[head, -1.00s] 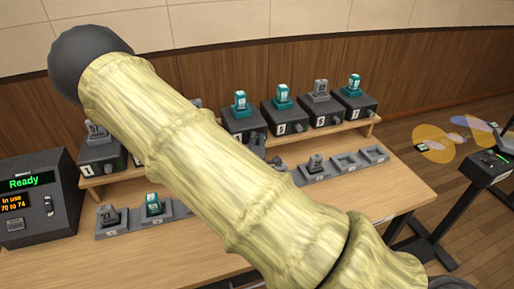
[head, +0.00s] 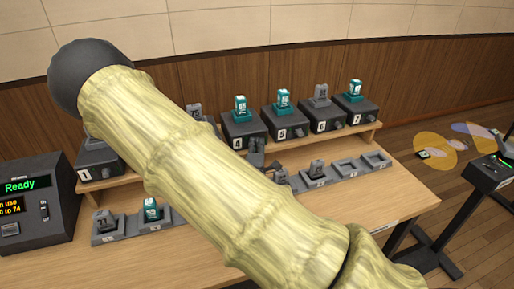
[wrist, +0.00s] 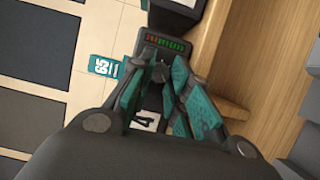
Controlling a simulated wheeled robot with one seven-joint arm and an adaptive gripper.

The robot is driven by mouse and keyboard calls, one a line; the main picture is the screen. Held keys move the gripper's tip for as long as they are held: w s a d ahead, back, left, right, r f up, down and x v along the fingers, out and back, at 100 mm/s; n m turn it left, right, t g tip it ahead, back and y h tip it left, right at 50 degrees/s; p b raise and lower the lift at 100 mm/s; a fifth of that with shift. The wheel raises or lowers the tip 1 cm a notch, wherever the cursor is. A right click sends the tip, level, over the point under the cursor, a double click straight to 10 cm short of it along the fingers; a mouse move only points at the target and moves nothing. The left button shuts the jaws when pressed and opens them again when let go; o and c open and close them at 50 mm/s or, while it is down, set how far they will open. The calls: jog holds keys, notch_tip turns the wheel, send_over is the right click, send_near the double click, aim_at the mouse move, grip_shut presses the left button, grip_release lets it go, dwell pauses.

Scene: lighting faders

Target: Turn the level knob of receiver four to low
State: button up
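Receiver four (head: 240,129) is a dark box on the shelf with a white "4" label and a teal pack standing in it. In the wrist view receiver four shows its "4" label (wrist: 145,122) and a lit red-to-green level bar (wrist: 163,44). My gripper (wrist: 161,73) is at its front, with the teal-padded fingertips close together. In the head view my gripper (head: 256,152) is partly visible just in front of receiver four, at the right of its label.
Receivers five (head: 284,122), six (head: 321,115) and seven (head: 354,109) stand to the right on the shelf. Receiver one (head: 98,160) is at the left. Charging slots (head: 345,168) line the desk below. My arm covers the middle of the head view.

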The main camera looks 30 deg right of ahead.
jog(key=o, duration=0.5)
jog(key=shift+p, duration=0.3)
